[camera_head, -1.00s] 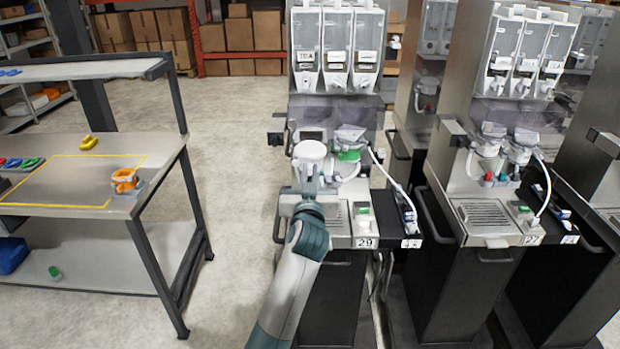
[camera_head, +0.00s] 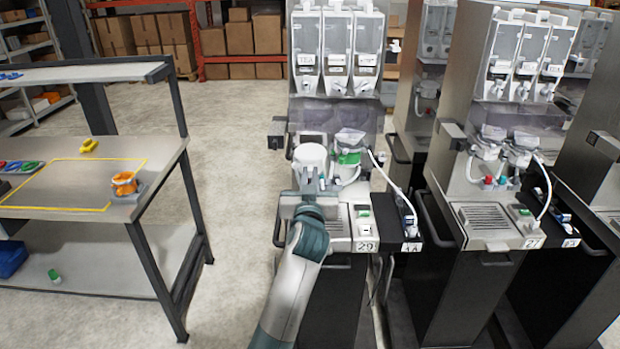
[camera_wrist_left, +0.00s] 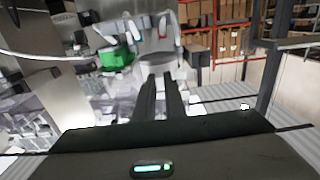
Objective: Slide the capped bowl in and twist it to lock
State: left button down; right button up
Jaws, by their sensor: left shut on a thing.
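My left gripper (camera_head: 309,186) is at the front of the dispenser labelled 29. It is shut on the white capped bowl (camera_head: 311,158), which it holds upright in front of the machine's left side. In the left wrist view the two dark fingers (camera_wrist_left: 163,97) reach toward the white bowl (camera_wrist_left: 152,52). Whether the bowl touches its mount cannot be told, as the bowl and gripper hide that spot. Beside it on the right is a mixing unit with a green part (camera_head: 349,157), which also shows in the left wrist view (camera_wrist_left: 117,58). My right gripper is not in view.
A drip tray (camera_head: 338,222) and a small box with a green top (camera_head: 364,212) are at the machine's front. A white hose (camera_head: 383,172) hangs on the right. A second dispenser (camera_head: 490,110) stands further right.

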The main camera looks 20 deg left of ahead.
aim_at(311, 167)
pick_arm(q)
jog(key=shift+b+x, duration=0.55)
jog(key=shift+x, duration=1.15)
jog(key=shift+w+a, duration=0.1)
jog(key=shift+w, duration=0.15)
jog(key=shift+w, duration=0.25)
jog(key=shift+b+x, duration=0.65)
jog(key=shift+x, duration=0.35)
jog(key=shift+w+a, duration=0.1)
jog(key=shift+w, duration=0.1)
jog(key=shift+b+x, duration=0.7)
jog(key=shift+x, duration=0.4)
jog(key=shift+w, duration=0.2)
